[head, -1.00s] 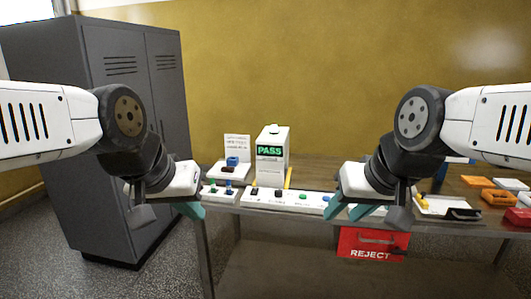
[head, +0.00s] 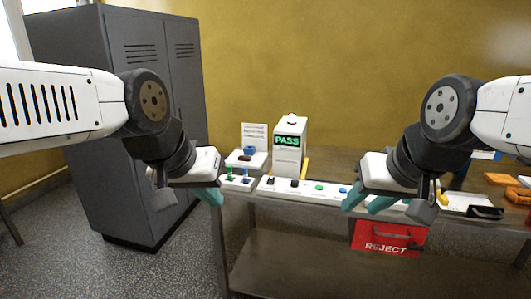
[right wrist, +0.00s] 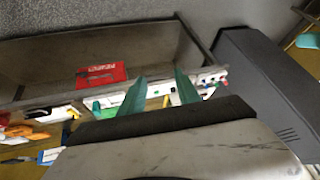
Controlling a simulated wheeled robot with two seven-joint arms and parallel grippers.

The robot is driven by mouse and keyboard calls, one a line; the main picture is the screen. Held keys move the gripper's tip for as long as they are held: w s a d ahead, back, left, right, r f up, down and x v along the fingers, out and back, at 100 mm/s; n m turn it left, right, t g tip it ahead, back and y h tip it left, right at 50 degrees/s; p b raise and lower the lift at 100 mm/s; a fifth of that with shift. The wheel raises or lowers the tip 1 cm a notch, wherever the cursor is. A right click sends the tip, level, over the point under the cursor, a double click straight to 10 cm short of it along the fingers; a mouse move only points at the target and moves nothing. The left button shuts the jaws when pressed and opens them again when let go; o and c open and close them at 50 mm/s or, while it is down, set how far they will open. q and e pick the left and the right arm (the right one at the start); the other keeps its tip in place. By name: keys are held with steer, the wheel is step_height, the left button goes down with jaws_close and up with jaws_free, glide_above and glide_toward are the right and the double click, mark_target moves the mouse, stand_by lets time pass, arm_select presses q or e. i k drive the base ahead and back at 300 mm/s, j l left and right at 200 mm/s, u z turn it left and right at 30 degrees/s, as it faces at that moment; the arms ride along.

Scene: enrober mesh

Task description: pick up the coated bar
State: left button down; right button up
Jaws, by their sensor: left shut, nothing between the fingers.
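A small dark brown bar (head: 244,158) lies on a white stand (head: 258,163) beside a blue piece, at the left end of the bench. It looks like the coated bar, but it is too small to be sure. My left gripper (head: 211,196) has its teal fingers together and empty, in front of the bench's left end. My right gripper (head: 369,203) is open, its teal fingers apart over the bench's front edge. Its spread fingers also show in the right wrist view (right wrist: 158,92), with nothing between them. Both grippers are apart from the bar.
A white box with a PASS display (head: 287,141) stands behind a white strip with coloured knobs (head: 306,187). A red REJECT bin (head: 385,238) hangs at the bench front. A white tray (head: 456,204) and orange pieces (head: 503,179) are at right. A grey cabinet (head: 130,130) stands left.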

mark_target(247, 158)
steer(key=i+j+u, duration=0.1)
steer(key=i+j, duration=0.6)
steer(key=i+j+u, duration=0.1)
steer(key=i+j, duration=0.55)
steer(key=i, duration=0.1)
